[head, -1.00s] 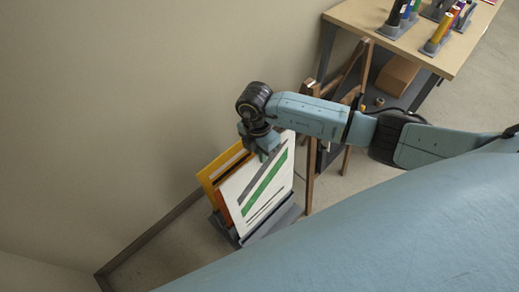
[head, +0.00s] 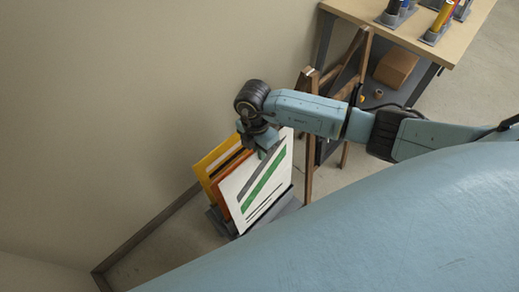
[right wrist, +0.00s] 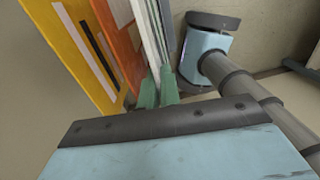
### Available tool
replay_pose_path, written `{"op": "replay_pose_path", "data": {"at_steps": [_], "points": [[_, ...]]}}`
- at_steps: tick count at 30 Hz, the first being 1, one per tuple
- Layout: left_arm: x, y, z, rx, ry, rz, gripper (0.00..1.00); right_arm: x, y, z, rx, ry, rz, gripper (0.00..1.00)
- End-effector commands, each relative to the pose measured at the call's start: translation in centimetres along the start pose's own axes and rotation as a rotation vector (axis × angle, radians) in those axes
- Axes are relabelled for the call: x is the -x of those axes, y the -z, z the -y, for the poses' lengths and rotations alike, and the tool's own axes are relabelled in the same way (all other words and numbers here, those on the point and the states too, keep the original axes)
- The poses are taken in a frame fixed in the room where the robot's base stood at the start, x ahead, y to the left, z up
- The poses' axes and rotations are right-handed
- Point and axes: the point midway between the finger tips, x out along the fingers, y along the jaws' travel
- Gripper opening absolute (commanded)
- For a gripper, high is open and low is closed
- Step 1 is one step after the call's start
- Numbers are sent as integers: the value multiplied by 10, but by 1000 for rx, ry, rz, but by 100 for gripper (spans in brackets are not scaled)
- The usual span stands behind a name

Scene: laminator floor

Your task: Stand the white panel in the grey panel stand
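The white panel (head: 252,192) has a green stripe and a grey stripe. It stands near upright, leaning slightly, over the grey panel stand (head: 284,208) by the wall. My right gripper (head: 262,143) is at its top edge. In the right wrist view, the green fingertips (right wrist: 157,90) are shut on the white panel's edge (right wrist: 148,35). An orange panel (head: 214,180) and a yellow panel (head: 208,160) stand behind it, toward the wall. I cannot tell whether the white panel's lower edge is seated in a slot. My left gripper is out of view.
A wooden easel (head: 309,150) stands close to the right of the stand. Beyond it is a table (head: 437,50) with cylinders in holders, and a brown box (head: 396,67) below. The wall is close on the left. Some floor is clear left of the stand.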

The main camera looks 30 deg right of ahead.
Motion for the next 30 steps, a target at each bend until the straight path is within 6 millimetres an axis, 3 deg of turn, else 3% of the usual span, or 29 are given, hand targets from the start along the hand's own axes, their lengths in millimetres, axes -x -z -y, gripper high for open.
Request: {"op": "replay_pose_path", "data": {"at_steps": [30], "points": [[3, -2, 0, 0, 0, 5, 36, -3, 0, 0, 0, 0, 0, 0]]}}
